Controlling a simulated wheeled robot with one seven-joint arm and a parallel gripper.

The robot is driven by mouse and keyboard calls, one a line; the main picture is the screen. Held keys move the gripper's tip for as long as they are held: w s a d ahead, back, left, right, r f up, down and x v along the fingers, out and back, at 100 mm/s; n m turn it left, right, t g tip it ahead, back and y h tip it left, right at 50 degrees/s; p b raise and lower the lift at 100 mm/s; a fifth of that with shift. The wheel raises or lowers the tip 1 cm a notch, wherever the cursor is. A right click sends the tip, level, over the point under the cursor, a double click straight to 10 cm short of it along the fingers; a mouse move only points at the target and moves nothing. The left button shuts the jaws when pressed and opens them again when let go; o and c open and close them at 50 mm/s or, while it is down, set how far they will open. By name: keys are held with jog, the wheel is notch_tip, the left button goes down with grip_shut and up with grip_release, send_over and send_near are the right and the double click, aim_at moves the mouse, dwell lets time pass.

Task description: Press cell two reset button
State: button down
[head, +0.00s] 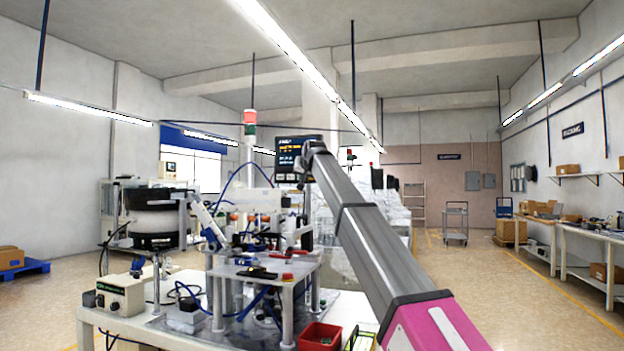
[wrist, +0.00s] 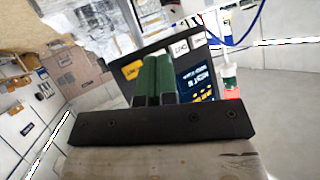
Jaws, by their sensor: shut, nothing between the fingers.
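A dark control panel (head: 291,150) with a lit screen stands on top of the machine in the head view. In the wrist view the panel (wrist: 118,88) is close and tilted, with a yellow key (wrist: 133,69) and white keys (wrist: 189,45) beside its lit screen (wrist: 194,82). I cannot read which key is reset. My gripper (wrist: 156,60) is shut and empty, its two green fingers side by side over the panel between the yellow and white keys. Contact cannot be told. In the head view my wrist is at the panel's right edge and hides the fingers.
A black bowl feeder (head: 155,222) stands left of the panel, with a beige control box (head: 120,294) below it. A red and green signal tower (head: 250,125) rises behind. A red bin (head: 319,337) sits at the table's front. Open floor lies to the right.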

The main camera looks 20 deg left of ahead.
jog(key=w, duration=0.8)
jog(key=shift+w+d, duration=0.25)
jog(key=shift+d, duration=0.1)
dwell(1.8)
jog(key=shift+w, duration=0.4)
jog(key=shift+w, duration=0.5)
dwell(0.7)
jog(key=shift+s, duration=0.95)
jog(key=s, duration=0.5)
jog(key=shift+a, duration=0.2)
dwell(0.3)
